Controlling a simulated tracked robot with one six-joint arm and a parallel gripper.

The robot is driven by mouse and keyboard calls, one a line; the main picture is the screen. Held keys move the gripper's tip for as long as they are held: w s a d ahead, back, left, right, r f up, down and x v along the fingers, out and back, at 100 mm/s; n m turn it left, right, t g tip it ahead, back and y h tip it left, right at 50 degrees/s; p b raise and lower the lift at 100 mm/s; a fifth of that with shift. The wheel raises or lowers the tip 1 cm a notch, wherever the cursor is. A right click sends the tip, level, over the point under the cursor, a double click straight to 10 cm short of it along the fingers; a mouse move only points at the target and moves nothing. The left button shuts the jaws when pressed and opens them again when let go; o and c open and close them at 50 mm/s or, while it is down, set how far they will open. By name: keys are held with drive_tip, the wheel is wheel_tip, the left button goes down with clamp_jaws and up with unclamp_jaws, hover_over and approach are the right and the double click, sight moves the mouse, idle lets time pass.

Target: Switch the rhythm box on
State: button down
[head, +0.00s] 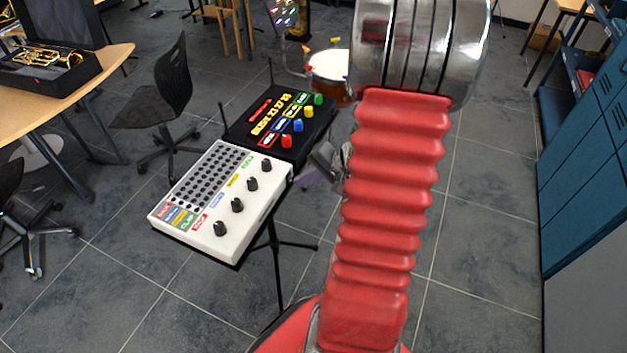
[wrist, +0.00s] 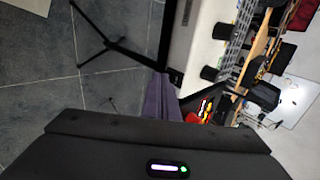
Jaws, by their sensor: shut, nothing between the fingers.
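A white box (head: 205,222) with a grid of dark holes or pads, coloured labels and a row of black knobs stands tilted on a stand. It looks like the rhythm box; its switch cannot be made out. In the wrist view its white side (wrist: 200,43) and black knobs show sideways at the upper right. My gripper's purple fingers (wrist: 163,97) are shut and empty, close to the box's edge in that view; contact cannot be told. In the head view the gripper (head: 312,179) is right of the boxes, partly hidden by my red arm.
A black box (head: 255,117) with coloured knobs adjoins the white box behind. The stand's dark legs (head: 277,262) spread below. A drum (head: 329,67), a chair (head: 172,90), a table with an instrument case (head: 45,82) and blue cabinets (head: 590,150) stand around. Tiled floor is free in front.

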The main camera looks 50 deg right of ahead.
drive_tip(key=shift+w+a, duration=0.1)
drive_tip(key=shift+w, duration=0.3)
drive_tip(key=shift+w+f, duration=0.1)
idle(0.4)
drive_tip(key=shift+r, duration=0.8)
drive_tip(key=s+f+v, duration=0.1)
drive_tip(key=s+v, duration=0.1)
drive_tip(key=v, duration=1.1)
drive_tip(key=shift+d+f, duration=0.2)
drive_tip(key=shift+f, duration=0.25)
drive_tip(key=shift+f, duration=0.1)
